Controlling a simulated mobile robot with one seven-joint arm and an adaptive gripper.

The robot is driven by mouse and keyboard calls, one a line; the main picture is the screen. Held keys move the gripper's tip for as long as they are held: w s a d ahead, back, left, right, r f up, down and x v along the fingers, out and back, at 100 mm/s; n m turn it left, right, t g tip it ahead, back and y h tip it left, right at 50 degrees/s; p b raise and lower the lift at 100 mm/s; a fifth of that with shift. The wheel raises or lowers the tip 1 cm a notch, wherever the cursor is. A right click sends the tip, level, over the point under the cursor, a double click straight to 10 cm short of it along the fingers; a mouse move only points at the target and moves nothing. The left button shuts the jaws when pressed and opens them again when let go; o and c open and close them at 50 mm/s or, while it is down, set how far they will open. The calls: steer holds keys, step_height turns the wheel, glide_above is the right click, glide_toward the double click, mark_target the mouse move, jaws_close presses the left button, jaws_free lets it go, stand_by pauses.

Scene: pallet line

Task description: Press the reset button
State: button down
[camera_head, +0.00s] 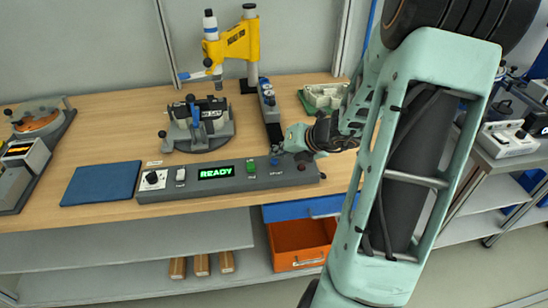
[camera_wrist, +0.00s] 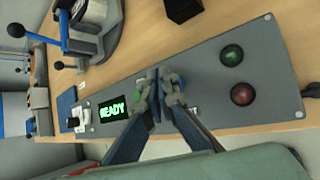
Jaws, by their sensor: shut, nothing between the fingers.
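The grey control panel (camera_head: 226,187) lies along the front of the wooden bench, and it fills the middle of the wrist view (camera_wrist: 213,105). The labels are too small to read, so I cannot tell which is the reset button. In the wrist view my fingertips (camera_wrist: 157,92) hide part of the panel right of the display; contact cannot be told.
A green lamp (camera_wrist: 231,54) and a red lamp (camera_wrist: 242,94) sit at the panel's right end. A black knob (camera_head: 153,178) is at its left. A clamp fixture (camera_head: 199,124) and a yellow press (camera_head: 238,42) stand behind. A blue mat (camera_head: 101,183) lies left.

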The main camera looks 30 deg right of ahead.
mark_target(277, 161)
steer(key=shift+r, duration=0.25)
step_height(277, 161, up, 5)
steer(key=p, duration=0.5)
steer(key=shift+d, duration=0.1)
stand_by(0.7)
